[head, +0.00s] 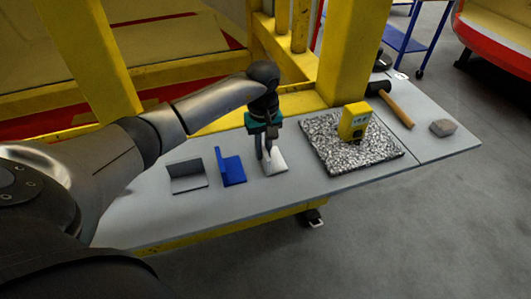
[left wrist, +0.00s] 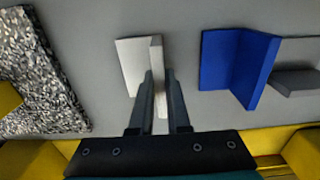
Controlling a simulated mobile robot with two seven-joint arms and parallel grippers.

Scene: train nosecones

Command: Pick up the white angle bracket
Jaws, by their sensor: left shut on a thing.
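The white angle bracket (head: 277,164) is on the grey table, right of the blue bracket, in the head view. My left gripper (head: 265,154) reaches down from above and is shut on its upright plate. In the left wrist view the white bracket (left wrist: 133,62) shows its flat plate left of the fingers. There its upright plate stands between the two fingertips (left wrist: 159,85). The bracket appears to rest on the table; I cannot tell if it is lifted. My right gripper is not in view.
A blue bracket (head: 231,167) and a grey bracket (head: 187,178) stand to the left. A speckled mat (head: 325,150) with a yellow device (head: 355,121) lies to the right. A hammer (head: 396,108) and a grey block (head: 443,127) are farther right. A yellow post (head: 345,60) rises behind.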

